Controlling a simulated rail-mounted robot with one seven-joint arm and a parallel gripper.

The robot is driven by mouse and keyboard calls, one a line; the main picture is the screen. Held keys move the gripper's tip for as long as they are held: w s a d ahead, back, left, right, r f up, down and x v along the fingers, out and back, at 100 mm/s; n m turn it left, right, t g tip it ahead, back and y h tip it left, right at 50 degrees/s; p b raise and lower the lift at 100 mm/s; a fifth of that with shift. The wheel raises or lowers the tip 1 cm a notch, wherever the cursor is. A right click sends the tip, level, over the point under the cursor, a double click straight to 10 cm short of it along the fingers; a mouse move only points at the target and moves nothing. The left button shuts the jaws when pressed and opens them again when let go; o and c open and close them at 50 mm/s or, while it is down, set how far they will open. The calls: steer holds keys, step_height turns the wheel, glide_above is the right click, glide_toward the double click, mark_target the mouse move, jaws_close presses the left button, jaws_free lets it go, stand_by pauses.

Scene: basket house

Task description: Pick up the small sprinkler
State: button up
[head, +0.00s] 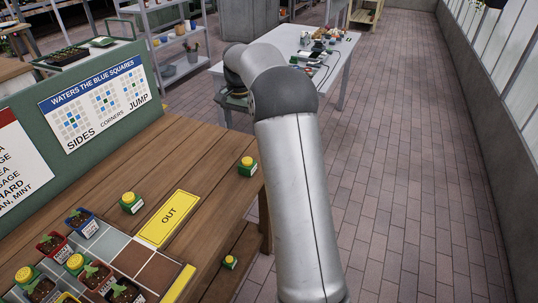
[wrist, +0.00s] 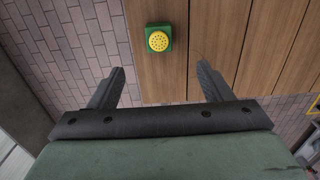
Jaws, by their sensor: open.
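A small sprinkler, a green block with a yellow dotted round cap, shows in the wrist view (wrist: 159,40), on the wooden planks near an edge. It appears to be the one at the bench's right edge in the head view (head: 247,166). My gripper (wrist: 160,68) is open and empty. In the wrist picture the sprinkler lies above the fingertips and roughly centred between them, not touched. My arm covers much of the middle of the head view, and the fingers cannot be made out there.
Similar yellow-capped blocks stand by the yellow OUT sign (head: 168,219) and on a lower shelf (head: 230,262). A green board (head: 112,128) stands behind the bench. A cluttered white table (head: 345,60) is farther back. Brick floor is clear at right.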

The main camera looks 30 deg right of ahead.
mark_target(247, 159)
steer(key=f, duration=0.8)
steer(key=f+p, duration=0.1)
steer(key=f, duration=0.3)
steer(key=shift+w+d, duration=0.15)
steer(key=shift+d, duration=0.15)
steer(key=shift+d+f+p, duration=0.2)
steer(key=shift+f+p, duration=0.4)
steer(key=shift+f, duration=2.15)
steer(key=shift+c, duration=0.3)
steer(key=c, duration=1.1)
steer(key=shift+r, duration=0.1)
